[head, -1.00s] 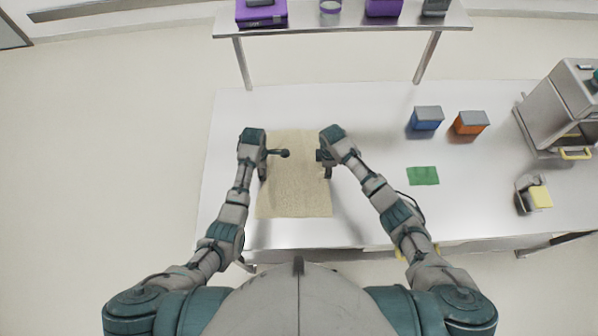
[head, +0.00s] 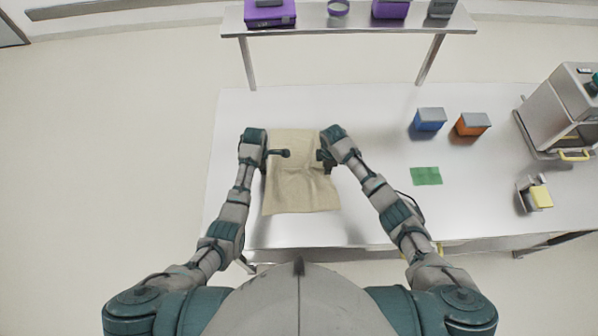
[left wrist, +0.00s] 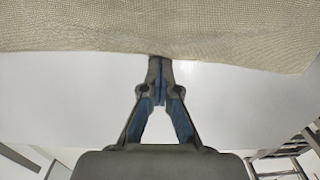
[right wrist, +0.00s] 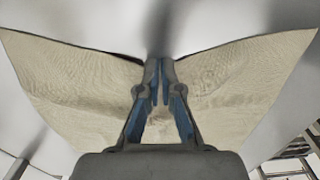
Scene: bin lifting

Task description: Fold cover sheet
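The cover sheet (head: 300,192) is a tan cloth on the white table, wrinkled, with creases running toward my right gripper. My left gripper (head: 275,153) is at its left side and my right gripper (head: 322,157) at its right side. In the left wrist view the fingers (left wrist: 158,68) are together, with their tips at the edge of the cloth (left wrist: 160,30). In the right wrist view the fingers (right wrist: 160,68) are together where the cloth (right wrist: 75,85) edge draws in to a point. The fingertip contacts are partly hidden.
A blue box (head: 430,121), an orange box (head: 473,125) and a green patch (head: 426,176) lie to the right. A grey machine (head: 560,110) and a small holder with a yellow block (head: 541,197) stand farther right. A shelf (head: 345,22) spans the back.

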